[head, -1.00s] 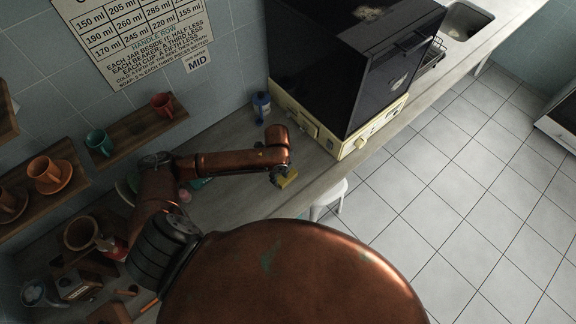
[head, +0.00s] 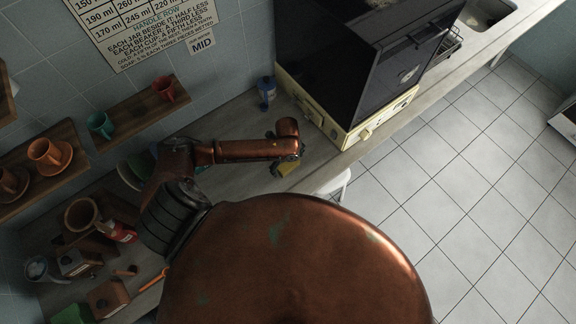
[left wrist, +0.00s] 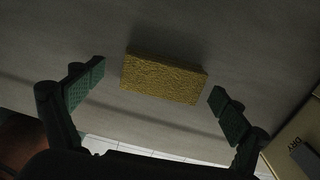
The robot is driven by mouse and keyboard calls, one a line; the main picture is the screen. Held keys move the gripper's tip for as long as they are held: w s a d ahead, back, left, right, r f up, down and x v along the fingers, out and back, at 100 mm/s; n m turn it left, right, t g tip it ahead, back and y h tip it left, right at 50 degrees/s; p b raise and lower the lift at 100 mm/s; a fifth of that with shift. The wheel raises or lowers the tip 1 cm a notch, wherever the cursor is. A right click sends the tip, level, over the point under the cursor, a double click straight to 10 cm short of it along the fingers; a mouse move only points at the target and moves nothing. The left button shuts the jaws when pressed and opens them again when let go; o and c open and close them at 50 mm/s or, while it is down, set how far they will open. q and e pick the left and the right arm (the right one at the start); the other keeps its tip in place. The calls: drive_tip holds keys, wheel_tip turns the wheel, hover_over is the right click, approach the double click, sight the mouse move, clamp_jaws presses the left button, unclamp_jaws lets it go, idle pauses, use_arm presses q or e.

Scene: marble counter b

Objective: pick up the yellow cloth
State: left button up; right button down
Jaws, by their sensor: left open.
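The yellow cloth (left wrist: 163,77) shows in the left wrist view as a thick, rough-textured rectangular block, much like a sponge, lying on the grey counter. In the head view only part of the yellow cloth (head: 287,169) shows, beside my gripper near the counter's front edge. My left gripper (left wrist: 159,84) is open, with one finger on each side of the cloth in the wrist picture and visible gaps to both. In the head view my left gripper (head: 277,167) is small and dark below the copper wrist. My right gripper is not in view.
A cream-framed machine with a dark cover (head: 350,70) stands right of the cloth. A blue bottle (head: 266,90) is behind. A white stool (head: 340,184) stands by the front edge.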

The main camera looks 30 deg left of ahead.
sight(288, 164)
use_arm(q)
drive_tip(key=shift+c, duration=1.3)
drive_tip(key=c, duration=0.5)
drive_tip(key=shift+c, duration=2.4)
drive_tip(key=shift+r, duration=0.4)
wheel_tip(288, 164, up, 2)
drive_tip(key=shift+w+r+b, duration=0.1)
drive_tip(key=shift+r+b, duration=0.05)
drive_tip(key=shift+b, duration=0.2)
drive_tip(key=s+d+r+b, duration=0.1)
drive_tip(key=s+d+r, duration=0.5)
drive_tip(key=d+r, duration=0.4)
drive_tip(key=d, duration=0.2)
drive_tip(key=shift+d, duration=0.4)
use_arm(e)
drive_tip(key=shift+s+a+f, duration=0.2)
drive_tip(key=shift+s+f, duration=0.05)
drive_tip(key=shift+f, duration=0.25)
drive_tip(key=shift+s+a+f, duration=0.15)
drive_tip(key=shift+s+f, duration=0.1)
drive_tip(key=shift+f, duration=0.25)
